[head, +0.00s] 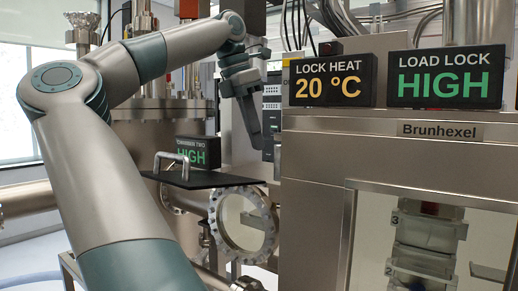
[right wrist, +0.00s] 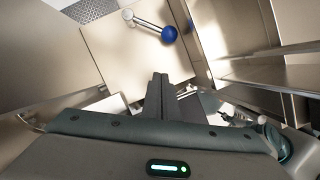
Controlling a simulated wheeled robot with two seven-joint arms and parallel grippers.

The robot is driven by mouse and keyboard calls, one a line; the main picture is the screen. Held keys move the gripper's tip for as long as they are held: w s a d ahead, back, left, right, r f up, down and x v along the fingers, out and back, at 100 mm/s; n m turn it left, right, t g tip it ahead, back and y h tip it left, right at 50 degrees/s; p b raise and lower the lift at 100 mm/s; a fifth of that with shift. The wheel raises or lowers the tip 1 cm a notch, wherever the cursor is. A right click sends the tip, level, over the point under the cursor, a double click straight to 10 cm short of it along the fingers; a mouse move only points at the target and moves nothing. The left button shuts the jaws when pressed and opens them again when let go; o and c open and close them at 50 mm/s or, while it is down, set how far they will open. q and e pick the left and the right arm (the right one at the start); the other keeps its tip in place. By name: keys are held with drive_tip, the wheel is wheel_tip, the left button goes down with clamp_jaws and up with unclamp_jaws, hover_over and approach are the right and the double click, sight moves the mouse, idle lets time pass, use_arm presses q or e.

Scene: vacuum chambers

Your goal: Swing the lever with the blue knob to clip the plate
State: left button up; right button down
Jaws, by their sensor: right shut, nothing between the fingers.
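The blue knob (right wrist: 169,33) shows in the right wrist view, at the end of a short metal lever (right wrist: 146,22) over a flat beige metal face. My right gripper (head: 268,143) points down in the middle of the head view, left of the metal cabinet. In the right wrist view its fingers (right wrist: 158,77) are shut and empty, with the tips pictured below the knob and a gap between. The lever and knob cannot be made out in the head view. I cannot tell which surface is the plate. My left gripper is not in view.
The cabinet (head: 315,155) carries the LOCK HEAT display (head: 333,80) and the LOAD LOCK display (head: 437,76). A black shelf (head: 205,179) with a metal handle and a round flanged window (head: 243,224) sit left of it. Metal walls surround the lever in the wrist view.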

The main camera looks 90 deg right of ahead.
wheel_tip(320, 180, up, 7)
drive_tip(key=a, duration=0.1)
drive_tip(key=shift+w+r, duration=0.15)
drive_tip(key=shift+w, duration=0.2)
drive_tip(key=shift+w, duration=0.15)
idle(0.7)
